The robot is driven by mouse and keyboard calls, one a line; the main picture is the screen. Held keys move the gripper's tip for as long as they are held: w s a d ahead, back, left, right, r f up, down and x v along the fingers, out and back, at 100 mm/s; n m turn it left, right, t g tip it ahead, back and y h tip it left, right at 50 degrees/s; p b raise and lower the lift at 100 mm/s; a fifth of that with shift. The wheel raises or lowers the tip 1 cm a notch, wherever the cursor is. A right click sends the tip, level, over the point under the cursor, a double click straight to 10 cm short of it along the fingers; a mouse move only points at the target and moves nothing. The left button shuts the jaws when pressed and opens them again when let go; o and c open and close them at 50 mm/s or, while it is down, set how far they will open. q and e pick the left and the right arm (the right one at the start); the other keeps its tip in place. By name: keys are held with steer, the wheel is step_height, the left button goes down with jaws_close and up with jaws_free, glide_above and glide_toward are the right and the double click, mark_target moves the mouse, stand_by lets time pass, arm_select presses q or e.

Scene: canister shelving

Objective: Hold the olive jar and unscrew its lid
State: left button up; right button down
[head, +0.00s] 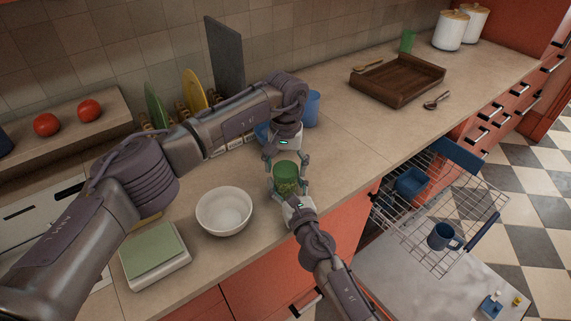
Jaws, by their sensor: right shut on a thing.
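The olive jar (287,181) is a green, upright-looking jar near the front edge of the counter. My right gripper (288,189) comes from the front and is shut on the jar's body, one finger on each side. My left gripper (286,157) points down from above, its fingers spread on either side over the jar's top. It looks open and not closed on the lid. The lid cannot be made out clearly from the body, and the grippers hide part of the jar.
A white bowl (224,211) and a scale (153,254) stand to the left. Blue cups (312,108) are behind my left gripper. A wooden tray (397,79) lies at the back right. An open dishwasher rack (440,215) is below right. The counter right of the jar is clear.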

arm_select(q)
steer(key=c, duration=0.9)
arm_select(e)
steer(key=shift+f, duration=0.1)
arm_select(q)
steer(key=n, duration=1.8)
steer(key=shift+r, duration=0.1)
steer(key=n, duration=0.4)
steer(key=shift+n, duration=0.4)
steer(key=n, duration=1.1)
steer(key=shift+n, duration=0.3)
steer(key=n, duration=1.9)
steer(key=shift+n, duration=0.3)
steer(key=shift+r, duration=0.15)
